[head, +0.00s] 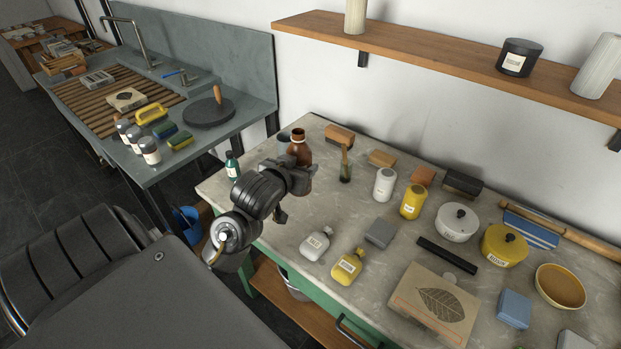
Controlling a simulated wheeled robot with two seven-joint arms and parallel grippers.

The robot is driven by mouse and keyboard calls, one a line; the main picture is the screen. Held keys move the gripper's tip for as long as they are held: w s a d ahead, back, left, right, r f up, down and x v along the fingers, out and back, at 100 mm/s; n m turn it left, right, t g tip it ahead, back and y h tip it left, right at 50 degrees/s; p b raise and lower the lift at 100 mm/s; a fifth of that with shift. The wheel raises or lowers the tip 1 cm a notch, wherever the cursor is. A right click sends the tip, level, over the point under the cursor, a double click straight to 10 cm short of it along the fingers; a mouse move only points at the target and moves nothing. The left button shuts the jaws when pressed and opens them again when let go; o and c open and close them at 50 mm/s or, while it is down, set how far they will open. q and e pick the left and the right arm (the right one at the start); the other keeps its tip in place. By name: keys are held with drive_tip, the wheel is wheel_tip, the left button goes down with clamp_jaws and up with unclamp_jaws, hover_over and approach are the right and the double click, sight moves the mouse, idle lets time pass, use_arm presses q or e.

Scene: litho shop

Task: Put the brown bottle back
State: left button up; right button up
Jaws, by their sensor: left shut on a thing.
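The brown bottle (300,150) is upright at the back left of the grey-topped table (330,270). My left gripper (304,174) reaches in from the left and is shut on the brown bottle, with its fingers across the bottle's body. The gripper hides part of the bottle's lower side, and I cannot tell whether its base touches the tabletop. My right gripper is not in view.
A small green bottle (232,165) stands left of the brown bottle. White (385,184) and yellow (412,201) bottles stand further right. A wall shelf (440,67) overhangs the back.

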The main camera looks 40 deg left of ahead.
use_arm(q)
drive_tip(key=w+a+f+p, duration=0.1)
drive_tip(key=w+a+f, duration=0.1)
drive_tip(key=w+f, duration=0.2)
drive_tip(key=w+a+f+p, duration=0.1)
drive_tip(key=w+a+f, duration=0.1)
drive_tip(key=w+f, duration=0.2)
drive_tip(key=w+a+f+p, duration=0.1)
drive_tip(key=w+a+f, duration=0.1)
drive_tip(key=w+f, duration=0.2)
drive_tip(key=shift+w+a, duration=0.1)
drive_tip(key=shift+a, duration=0.15)
drive_tip(key=shift+f+p, duration=0.25)
drive_tip(key=shift+p, duration=0.1)
drive_tip(key=shift+f, duration=0.1)
drive_tip(key=shift+f, duration=0.2)
drive_tip(key=o, duration=1.2)
drive_tip(key=shift+o, duration=0.2)
